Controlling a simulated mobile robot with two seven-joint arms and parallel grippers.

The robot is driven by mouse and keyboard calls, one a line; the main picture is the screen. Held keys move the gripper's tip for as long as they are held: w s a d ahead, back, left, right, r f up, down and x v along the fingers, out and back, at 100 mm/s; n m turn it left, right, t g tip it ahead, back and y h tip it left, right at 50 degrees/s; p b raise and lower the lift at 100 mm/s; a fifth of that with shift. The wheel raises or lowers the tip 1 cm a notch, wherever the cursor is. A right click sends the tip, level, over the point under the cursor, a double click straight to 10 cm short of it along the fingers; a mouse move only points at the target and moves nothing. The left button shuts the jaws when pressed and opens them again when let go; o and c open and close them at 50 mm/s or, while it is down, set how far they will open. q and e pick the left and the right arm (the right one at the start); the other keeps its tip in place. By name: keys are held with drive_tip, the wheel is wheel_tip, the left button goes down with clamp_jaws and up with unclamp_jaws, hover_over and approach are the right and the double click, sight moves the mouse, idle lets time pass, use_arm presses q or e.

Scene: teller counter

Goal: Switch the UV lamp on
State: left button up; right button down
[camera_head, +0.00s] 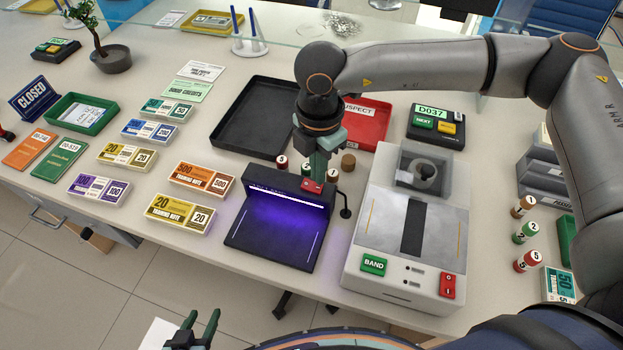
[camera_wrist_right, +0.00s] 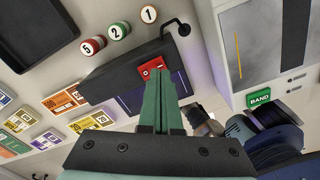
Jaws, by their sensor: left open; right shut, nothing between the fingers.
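The UV lamp (camera_head: 262,245) is a dark unit on the counter with a hood, and a violet glow lights its base. Its red rocker switch (camera_head: 312,186) is on top of the hood at the right end. My right gripper (camera_head: 318,178) is shut and empty, pointing down with its green fingertips at the switch. In the right wrist view the tips (camera_wrist_right: 160,78) overlap the lower edge of the red switch (camera_wrist_right: 150,66); whether they touch cannot be told. My left gripper (camera_head: 200,322) is open and empty at the bottom left, off the counter.
A cash machine with a BAND button (camera_head: 374,264) stands right of the lamp. Banknote bundles (camera_head: 180,214) lie to its left. A black tray (camera_head: 228,130) and a red tray (camera_head: 374,135) are behind, with small numbered rolls (camera_head: 282,162) just behind the hood.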

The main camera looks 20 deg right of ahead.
sight(318, 188)
drive_tip(key=shift+r+p, duration=0.95)
drive_tip(key=shift+r, duration=1.35)
drive_tip(key=shift+f, duration=0.1)
